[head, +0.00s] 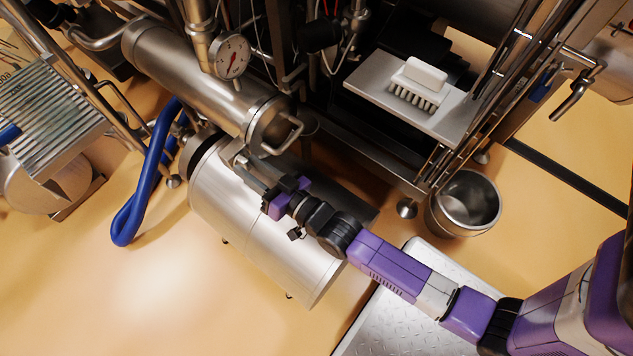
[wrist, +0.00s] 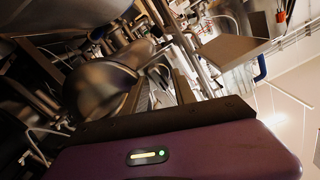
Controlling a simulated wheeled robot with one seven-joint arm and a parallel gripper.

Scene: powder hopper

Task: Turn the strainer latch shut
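A steel horizontal cylinder (head: 185,75), which looks like the strainer, lies at the upper left in the head view. A bent metal handle (head: 289,136) sits on its round end cap and may be the latch; I cannot tell whether it is turned shut. My gripper (head: 238,163) is just below and left of that cap, above a larger steel drum. I see no clear contact with the handle. In the wrist view a rounded steel body (wrist: 98,88) is close by on the left.
The large steel drum (head: 265,250) lies under my arm. A blue hose (head: 148,185) loops at the left. A pressure gauge (head: 232,56) stands above the cylinder. A white brush (head: 418,80) rests on a shelf, with a steel bucket (head: 465,203) below. The floor at lower left is clear.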

